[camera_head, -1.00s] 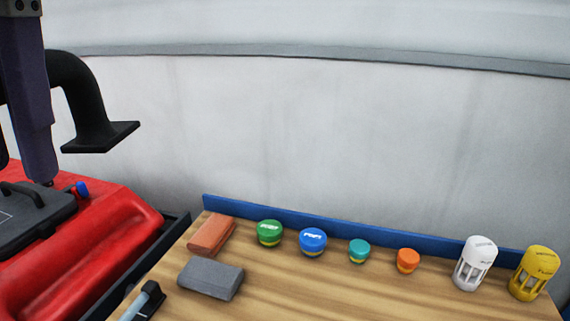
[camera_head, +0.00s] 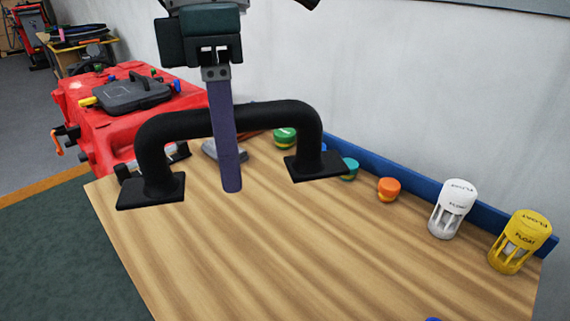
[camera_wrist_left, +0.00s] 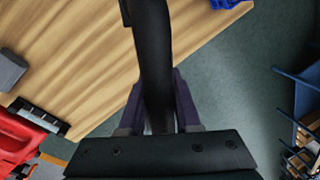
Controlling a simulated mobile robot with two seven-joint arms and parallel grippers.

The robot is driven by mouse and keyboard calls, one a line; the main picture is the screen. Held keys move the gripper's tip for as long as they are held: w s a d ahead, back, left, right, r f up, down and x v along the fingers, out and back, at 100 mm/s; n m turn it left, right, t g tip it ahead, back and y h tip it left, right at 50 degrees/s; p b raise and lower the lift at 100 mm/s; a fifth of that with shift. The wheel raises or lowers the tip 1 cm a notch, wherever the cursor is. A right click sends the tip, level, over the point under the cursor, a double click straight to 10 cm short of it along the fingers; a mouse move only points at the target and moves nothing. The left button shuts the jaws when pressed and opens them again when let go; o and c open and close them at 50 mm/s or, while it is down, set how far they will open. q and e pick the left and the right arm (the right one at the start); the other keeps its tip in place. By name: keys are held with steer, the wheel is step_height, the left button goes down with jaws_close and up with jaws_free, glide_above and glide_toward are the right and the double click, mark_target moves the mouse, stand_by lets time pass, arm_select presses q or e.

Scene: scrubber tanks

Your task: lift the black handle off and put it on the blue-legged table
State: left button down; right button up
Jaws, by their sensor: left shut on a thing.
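The black handle (camera_head: 235,115) is a thick arched bar with a flat square foot at each end. My left gripper (camera_head: 230,183) is shut on the middle of its bar, with the feet hanging down. The handle is above the wooden top of the table (camera_head: 300,250) and seems clear of it; the exact gap is hard to judge. In the left wrist view the bar of the handle (camera_wrist_left: 153,55) runs between the purple fingers (camera_wrist_left: 158,115). The table's legs are hidden in the head view. My right gripper is not in view.
A green cap (camera_head: 285,138), teal cap (camera_head: 349,169), orange cap (camera_head: 389,188), white float cage (camera_head: 452,208) and yellow float cage (camera_head: 520,242) line the blue back rail (camera_head: 400,185). The red tank (camera_head: 90,115) stands at the left.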

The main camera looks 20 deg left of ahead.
arm_select(q)
step_height(320, 180, down, 7)
steer(key=a+n+t+b, duration=0.2)
steer(key=n, duration=0.9)
steer(key=n+t+b, duration=0.2)
steer(key=n+b, duration=0.1)
steer(key=n, duration=1)
glide_above(228, 279)
steer(key=s+a+x, duration=0.1)
steer(key=x, duration=0.6)
steer(key=shift+y, duration=0.3)
steer(key=f+b, duration=0.1)
steer(key=f, duration=0.1)
steer(key=f+b, duration=0.1)
steer(key=b, duration=0.1)
steer(key=s+f+b, duration=0.1)
steer(key=f, duration=0.1)
steer(key=shift+f, duration=0.3)
steer(key=shift+f+b, duration=0.25)
steer(key=shift+b, duration=0.2)
steer(key=shift+f+b, duration=0.45)
steer(key=shift+f, duration=0.1)
steer(key=shift+r, duration=0.15)
steer(key=shift+c, duration=0.3)
jaws_free()
